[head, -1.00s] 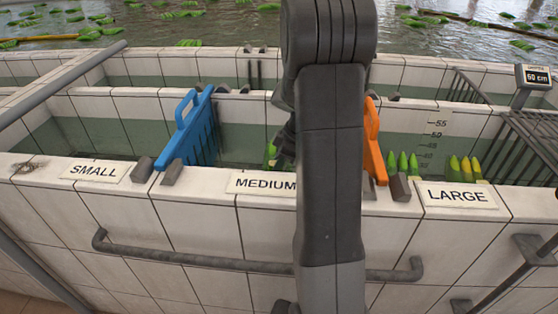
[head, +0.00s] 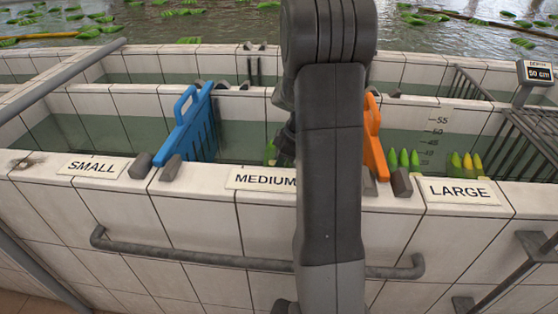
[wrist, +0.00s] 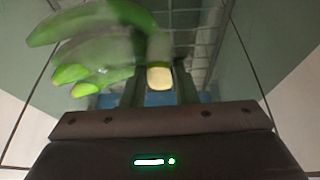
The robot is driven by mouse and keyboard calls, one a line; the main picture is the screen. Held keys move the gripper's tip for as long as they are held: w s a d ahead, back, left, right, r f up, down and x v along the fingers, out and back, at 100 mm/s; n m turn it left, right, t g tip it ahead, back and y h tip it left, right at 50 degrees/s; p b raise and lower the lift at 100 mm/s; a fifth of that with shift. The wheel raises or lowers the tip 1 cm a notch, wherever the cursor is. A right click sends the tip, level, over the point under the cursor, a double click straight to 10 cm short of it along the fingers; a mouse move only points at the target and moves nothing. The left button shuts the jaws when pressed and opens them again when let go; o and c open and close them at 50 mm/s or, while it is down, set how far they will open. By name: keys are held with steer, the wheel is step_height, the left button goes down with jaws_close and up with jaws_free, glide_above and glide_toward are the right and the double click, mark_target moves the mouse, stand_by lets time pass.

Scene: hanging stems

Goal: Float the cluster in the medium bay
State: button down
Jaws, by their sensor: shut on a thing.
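A cluster of green bananas (wrist: 108,25) hangs in my gripper (wrist: 159,88) in the wrist view. Its pale cut stem end is between the two fingers, which are shut on it. The bananas look blurred and spread to the upper left. In the head view, only a sliver of the green cluster (head: 270,152) shows beside my arm, over or in the medium bay; whether it touches the water is hidden. The MEDIUM label (head: 262,180) is on the front ledge, partly behind my arm.
A blue divider (head: 190,130) and an orange divider (head: 374,140) bound the medium bay. Upright green and yellow bananas (head: 466,163) stand in the large bay at right. A wire rack (head: 530,145) stands at far right. A pipe rail (head: 200,254) runs along the front wall.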

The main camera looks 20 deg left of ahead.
steer(key=shift+f+b, duration=0.65)
steer(key=shift+f, duration=0.05)
steer(key=c, duration=1.1)
jaws_free()
steer(key=shift+o, duration=0.2)
steer(key=a+r+p+v, duration=0.1)
steer(key=a+p+v, duration=0.2)
steer(key=p+v, duration=0.4)
steer(key=s+a+r+p+v, duration=0.1)
steer(key=a+p+v, duration=0.2)
steer(key=v, duration=2)
steer(key=p, duration=0.4)
steer(key=shift+a+r, duration=0.2)
steer(key=shift+r, duration=0.2)
steer(key=shift+w+f, duration=0.1)
steer(key=shift+f, duration=0.05)
